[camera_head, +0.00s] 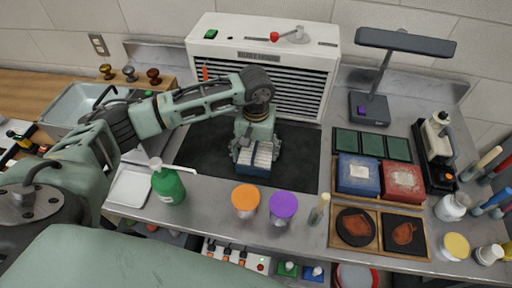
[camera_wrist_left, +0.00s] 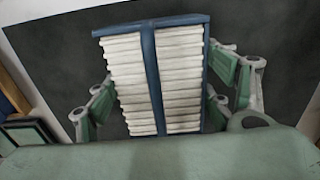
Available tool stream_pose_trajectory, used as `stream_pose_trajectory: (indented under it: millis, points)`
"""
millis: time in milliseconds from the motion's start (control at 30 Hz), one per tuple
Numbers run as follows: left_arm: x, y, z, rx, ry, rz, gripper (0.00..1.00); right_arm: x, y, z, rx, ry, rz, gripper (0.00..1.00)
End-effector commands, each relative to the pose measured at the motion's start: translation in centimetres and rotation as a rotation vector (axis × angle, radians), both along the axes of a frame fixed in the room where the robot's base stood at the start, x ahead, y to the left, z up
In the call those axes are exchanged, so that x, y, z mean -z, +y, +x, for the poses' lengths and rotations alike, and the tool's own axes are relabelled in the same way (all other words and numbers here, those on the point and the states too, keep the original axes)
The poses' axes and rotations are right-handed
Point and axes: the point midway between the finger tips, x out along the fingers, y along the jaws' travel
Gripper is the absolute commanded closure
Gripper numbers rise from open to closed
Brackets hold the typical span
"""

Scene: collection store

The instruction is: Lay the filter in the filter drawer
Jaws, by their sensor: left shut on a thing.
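The filter (camera_head: 255,160), white pleats in a blue frame, is held by my left gripper (camera_head: 258,153) over the dark mat (camera_head: 300,160). In the left wrist view the filter (camera_wrist_left: 160,75) fills the middle, pleats facing the camera, with a finger along each side. The gripper is shut on it. I cannot tell whether the filter touches the mat. A white louvred unit (camera_head: 262,60) stands behind the mat, with a red-knobbed lever on top. I cannot make out an open filter drawer. My right gripper is not in view.
In front stand a green bottle (camera_head: 168,185), an orange-lidded jar (camera_head: 246,198) and a purple-lidded jar (camera_head: 283,206). To the right are a blue box (camera_head: 357,175), a red box (camera_head: 402,180) and a lamp (camera_head: 385,75). A sink (camera_head: 85,105) is at left. The mat's right side is clear.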

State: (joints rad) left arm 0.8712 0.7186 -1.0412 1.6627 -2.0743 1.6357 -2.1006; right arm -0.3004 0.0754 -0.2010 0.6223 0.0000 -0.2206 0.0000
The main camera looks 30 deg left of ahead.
Motion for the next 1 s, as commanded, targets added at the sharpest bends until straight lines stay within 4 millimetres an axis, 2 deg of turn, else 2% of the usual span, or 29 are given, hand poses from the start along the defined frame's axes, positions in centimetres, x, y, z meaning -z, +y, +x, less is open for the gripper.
stream_pose_trajectory:
  millis: [100, 300, 333, 533, 1000]
  points:
    - [0.0, 0.0, 0.0, 0.0, -0.001, -0.001, 0.56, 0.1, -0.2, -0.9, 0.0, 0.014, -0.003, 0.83]
    - [0.4, 0.0, 0.1, 0.0, -0.001, 0.0, 0.56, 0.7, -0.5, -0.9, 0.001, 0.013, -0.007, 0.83]
    - [0.3, 0.0, 0.0, 0.0, -0.001, 0.0, 0.24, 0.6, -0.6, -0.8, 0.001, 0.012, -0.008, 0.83]
    - [0.2, 0.0, 0.0, 0.0, 0.0, 0.0, 0.07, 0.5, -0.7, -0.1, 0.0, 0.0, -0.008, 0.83]
    - [-0.4, 0.0, 0.1, 0.0, -0.002, 0.0, 0.07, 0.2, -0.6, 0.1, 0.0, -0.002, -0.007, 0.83]
